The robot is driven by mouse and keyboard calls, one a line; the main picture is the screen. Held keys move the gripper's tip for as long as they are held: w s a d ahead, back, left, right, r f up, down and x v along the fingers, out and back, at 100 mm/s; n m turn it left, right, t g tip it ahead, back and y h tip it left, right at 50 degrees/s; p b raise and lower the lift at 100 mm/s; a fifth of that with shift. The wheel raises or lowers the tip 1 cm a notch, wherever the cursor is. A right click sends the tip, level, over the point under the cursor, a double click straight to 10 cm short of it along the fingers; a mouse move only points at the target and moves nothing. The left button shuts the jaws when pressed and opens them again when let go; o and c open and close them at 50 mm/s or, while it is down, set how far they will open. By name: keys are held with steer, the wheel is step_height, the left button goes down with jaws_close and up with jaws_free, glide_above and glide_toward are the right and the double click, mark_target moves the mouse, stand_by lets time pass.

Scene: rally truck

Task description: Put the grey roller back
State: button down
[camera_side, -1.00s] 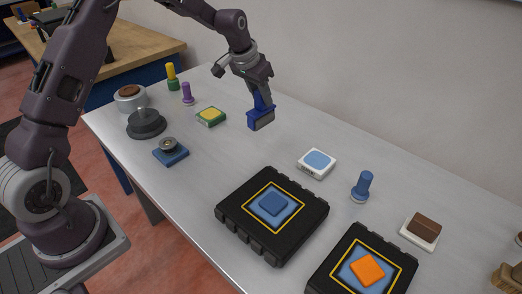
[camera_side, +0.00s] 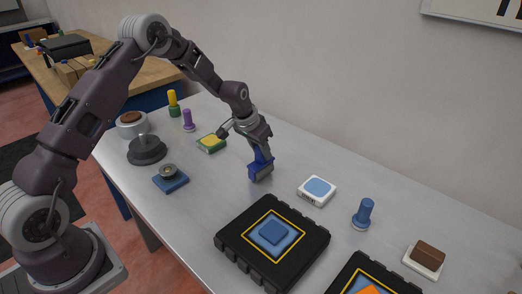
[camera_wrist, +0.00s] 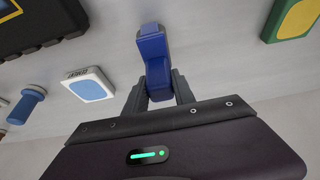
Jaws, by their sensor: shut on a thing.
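My gripper (camera_side: 260,150) is shut on a blue tool (camera_side: 261,170), pointing down low over the metal table (camera_side: 205,215). The tool has a blue upper part and a duller, grey-blue block below. In the wrist view the tool (camera_wrist: 153,60) sticks out between the fingers of my gripper (camera_wrist: 160,88). A separate grey roller does not stand out; I cannot tell if the held tool is it. I cannot tell whether its lower end touches the table. A dark grey round piece (camera_side: 146,153) and a blue pad with a grey knob (camera_side: 170,181) stand at left.
A white pad with a blue top (camera_side: 317,189) and a blue stamp (camera_side: 363,214) are to the right. A black tray (camera_side: 230,228) holds a blue piece in front. A green-yellow pad (camera_side: 211,143) lies behind left. The wall bounds the back.

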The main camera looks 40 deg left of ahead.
steer(key=shift+f, duration=0.15)
steer(key=c, duration=1)
jaws_free()
steer(key=shift+c, duration=0.2)
